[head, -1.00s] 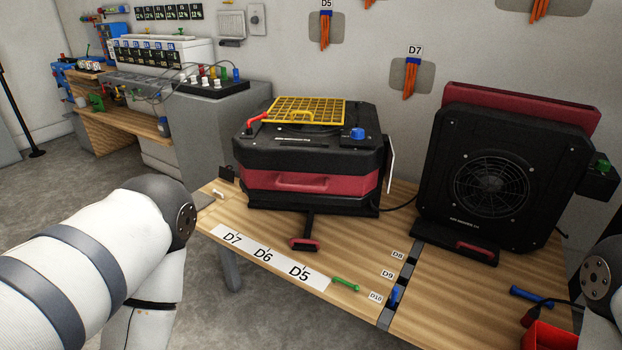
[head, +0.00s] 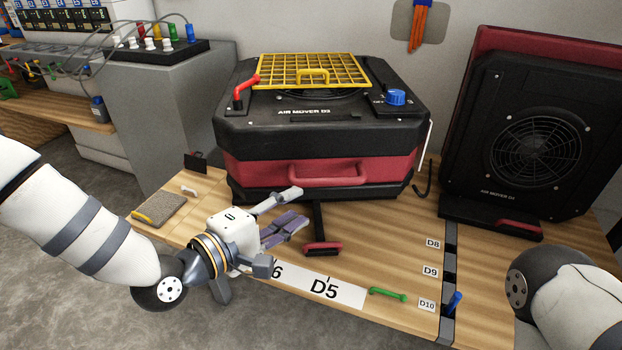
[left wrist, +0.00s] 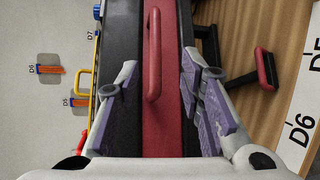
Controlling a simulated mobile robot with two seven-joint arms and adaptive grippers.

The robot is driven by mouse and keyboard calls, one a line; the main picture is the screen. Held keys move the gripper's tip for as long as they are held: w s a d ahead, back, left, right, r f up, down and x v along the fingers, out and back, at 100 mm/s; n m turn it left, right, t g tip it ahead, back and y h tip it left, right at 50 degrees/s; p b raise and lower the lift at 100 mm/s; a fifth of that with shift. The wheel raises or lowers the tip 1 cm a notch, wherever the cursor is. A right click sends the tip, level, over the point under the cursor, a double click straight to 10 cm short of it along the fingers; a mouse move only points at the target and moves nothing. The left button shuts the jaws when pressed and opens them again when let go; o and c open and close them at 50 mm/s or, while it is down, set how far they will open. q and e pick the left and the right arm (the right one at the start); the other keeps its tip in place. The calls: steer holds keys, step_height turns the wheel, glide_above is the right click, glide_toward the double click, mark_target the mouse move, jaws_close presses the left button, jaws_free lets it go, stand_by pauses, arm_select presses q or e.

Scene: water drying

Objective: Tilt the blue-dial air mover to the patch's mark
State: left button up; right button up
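The blue-dial air mover (head: 245,138) is a black and red box lying flat on the bench, with its yellow grille (head: 310,70) facing up. Its blue dial (head: 396,97) is on the top right, and a red handle (head: 328,174) is on its front. My left gripper (head: 294,212) is open and empty in front of the box's lower left. In the left wrist view the open fingers (left wrist: 160,105) are spread either side of the red handle (left wrist: 153,55), apart from it. A label strip (head: 345,292) shows D5. My right gripper is out of view; only my right arm shows.
A second air mover (head: 490,150) stands upright at the right. A red-gripped foot lever (head: 322,248), a green handle (head: 388,294) and a blue peg (head: 454,303) are near the front edge. A grey pad (head: 158,208) lies at the left end.

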mark_target(329, 184)
arm_select(q)
steer(key=x, duration=0.8)
steer(key=b+x, duration=0.1)
steer(key=x, duration=0.3)
steer(key=shift+w+d+r, duration=0.1)
steer(key=shift+d+r, duration=0.05)
steer(key=shift+r, duration=0.25)
jaws_close()
